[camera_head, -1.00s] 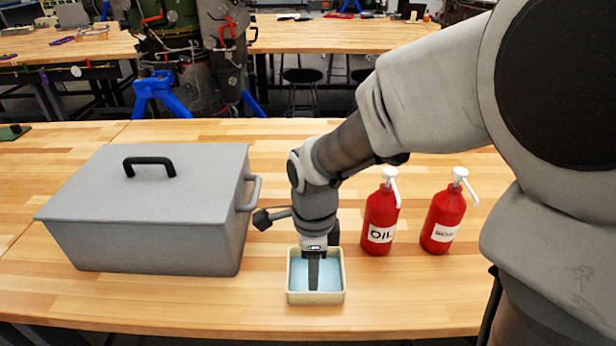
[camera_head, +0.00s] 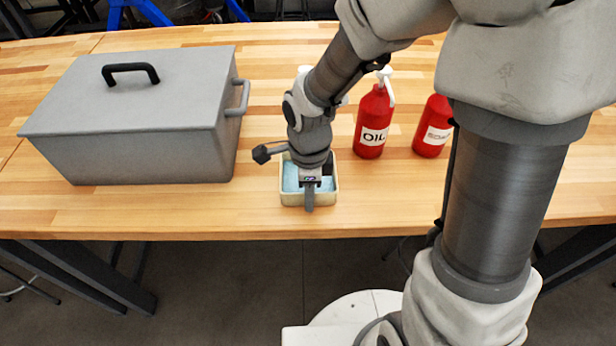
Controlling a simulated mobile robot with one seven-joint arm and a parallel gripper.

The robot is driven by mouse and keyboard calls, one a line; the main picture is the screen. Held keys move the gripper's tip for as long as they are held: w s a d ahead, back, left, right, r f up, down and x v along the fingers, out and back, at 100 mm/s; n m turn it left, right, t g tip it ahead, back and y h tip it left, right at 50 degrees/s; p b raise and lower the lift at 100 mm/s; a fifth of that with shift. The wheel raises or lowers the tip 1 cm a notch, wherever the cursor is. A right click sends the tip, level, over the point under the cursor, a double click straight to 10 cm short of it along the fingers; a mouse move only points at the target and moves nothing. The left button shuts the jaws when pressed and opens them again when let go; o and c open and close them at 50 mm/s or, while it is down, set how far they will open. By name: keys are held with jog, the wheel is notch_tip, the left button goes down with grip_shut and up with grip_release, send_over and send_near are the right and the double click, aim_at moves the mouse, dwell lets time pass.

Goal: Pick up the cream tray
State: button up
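The cream tray (camera_head: 292,200) is a small, shallow, rounded rectangular tray with a light blue inside. It sits on the wooden table near its front edge, right of the grey box. My gripper (camera_head: 310,200) points down at the tray's near wall, with one dark finger showing in front of that wall. The other finger is hidden behind the gripper body and wrist. I cannot tell whether the fingers touch or clamp the wall. The tray looks level on the table.
A grey lidded metal box (camera_head: 140,125) with black and grey handles stands left of the tray. A red oil bottle (camera_head: 373,125) and a second red bottle (camera_head: 433,128) stand to the right. The wooden table (camera_head: 130,212) is clear along its front edge.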

grip_shut()
dwell(1.2)
